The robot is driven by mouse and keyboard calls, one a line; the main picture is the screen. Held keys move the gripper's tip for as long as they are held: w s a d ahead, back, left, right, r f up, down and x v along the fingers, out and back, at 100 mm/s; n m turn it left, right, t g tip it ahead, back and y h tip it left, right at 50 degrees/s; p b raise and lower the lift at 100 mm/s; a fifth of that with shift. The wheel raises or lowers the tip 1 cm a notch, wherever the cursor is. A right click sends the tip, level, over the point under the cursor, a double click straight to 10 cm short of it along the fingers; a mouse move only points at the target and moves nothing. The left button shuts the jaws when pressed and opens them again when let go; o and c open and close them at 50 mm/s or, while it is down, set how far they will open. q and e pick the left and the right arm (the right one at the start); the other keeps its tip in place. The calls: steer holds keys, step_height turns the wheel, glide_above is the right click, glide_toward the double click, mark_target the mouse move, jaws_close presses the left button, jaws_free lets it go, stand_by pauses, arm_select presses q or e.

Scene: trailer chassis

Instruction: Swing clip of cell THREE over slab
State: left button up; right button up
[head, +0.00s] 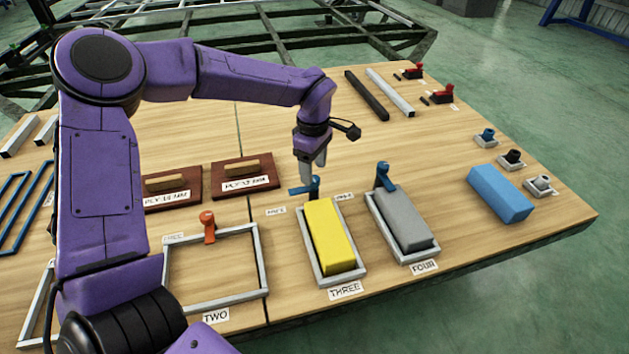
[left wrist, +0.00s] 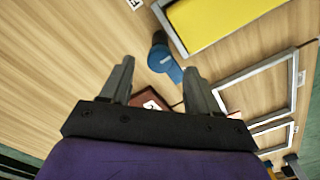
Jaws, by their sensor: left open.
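Cell THREE is a grey frame (head: 357,267) with a yellow slab (head: 329,236) lying in it. Its blue clip (head: 304,188) stands at the far end of the frame, its arm pointing left, off the slab. My left gripper (head: 313,164) points down just above this clip, open and empty. In the left wrist view the blue clip (left wrist: 164,61) shows between the spread fingers (left wrist: 158,66), and the yellow slab (left wrist: 208,18) is at the top. Whether a finger touches the clip cannot be told. My right gripper is not in view.
Cell FOUR (head: 434,250) holds a grey slab (head: 402,220) with a blue clip (head: 383,176) at its far end. Cell TWO (head: 265,275) is empty, with an orange clip (head: 208,226). A loose blue block (head: 500,194) lies right. Two brown boards (head: 246,185) lie left of the gripper.

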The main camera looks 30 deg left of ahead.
arm_select(q)
step_height(320, 180, down, 3)
steer(key=shift+r+b, duration=0.1)
steer(key=shift+b, duration=0.3)
steer(key=c, duration=1)
steer(key=shift+c, duration=0.2)
